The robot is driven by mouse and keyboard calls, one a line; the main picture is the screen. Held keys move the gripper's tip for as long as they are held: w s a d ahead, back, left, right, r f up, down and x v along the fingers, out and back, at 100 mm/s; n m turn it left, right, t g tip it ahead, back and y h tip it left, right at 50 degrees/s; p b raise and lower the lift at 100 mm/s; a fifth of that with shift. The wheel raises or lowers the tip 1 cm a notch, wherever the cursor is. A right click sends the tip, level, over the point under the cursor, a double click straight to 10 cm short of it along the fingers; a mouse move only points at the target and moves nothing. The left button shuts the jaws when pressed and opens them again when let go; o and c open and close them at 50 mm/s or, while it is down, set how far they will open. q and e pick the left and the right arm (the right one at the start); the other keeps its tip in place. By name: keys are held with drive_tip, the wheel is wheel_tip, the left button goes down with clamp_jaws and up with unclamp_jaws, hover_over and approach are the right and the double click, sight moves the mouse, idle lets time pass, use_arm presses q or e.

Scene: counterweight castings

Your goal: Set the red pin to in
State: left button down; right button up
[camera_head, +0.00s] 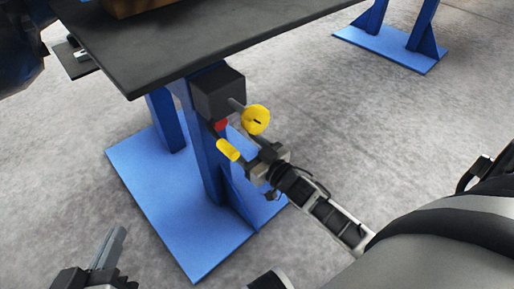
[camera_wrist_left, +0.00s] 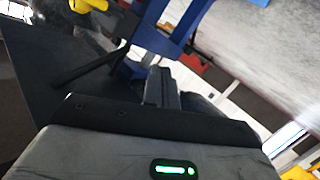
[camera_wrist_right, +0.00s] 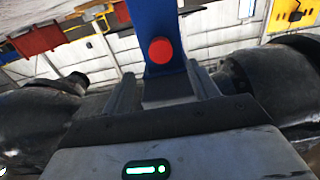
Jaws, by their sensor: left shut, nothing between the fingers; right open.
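The red pin (camera_head: 221,125) shows as a small red end on the blue table leg, just below a black box (camera_head: 218,92). In the right wrist view the round red pin head (camera_wrist_right: 160,50) faces the camera, roughly centred ahead of the fingers. My right gripper (camera_head: 258,155) is open and close to the leg, below and right of the pin. I cannot tell whether a finger touches anything. My left gripper (camera_head: 118,240) is shut and empty at the lower left, away from the leg; its closed fingers also show in the left wrist view (camera_wrist_left: 161,86).
A yellow round knob (camera_head: 256,120) and a yellow cylinder (camera_head: 228,149) stick out near the pin, close to my right gripper. The dark tabletop (camera_head: 190,45) overhangs above. The blue leg's base plate (camera_head: 180,225) lies on open grey floor.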

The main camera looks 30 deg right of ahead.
use_arm(q)
drive_tip(key=shift+a+f+m+y+p, duration=0.1)
drive_tip(key=shift+a+m+y+p, duration=0.2)
drive_tip(key=shift+p, duration=0.1)
use_arm(e)
drive_tip(key=shift+s+d, duration=0.2)
drive_tip(key=shift+s, duration=0.95)
drive_tip(key=shift+s+d, duration=0.2)
drive_tip(key=shift+s, duration=0.9)
use_arm(q)
drive_tip(key=shift+f, duration=0.1)
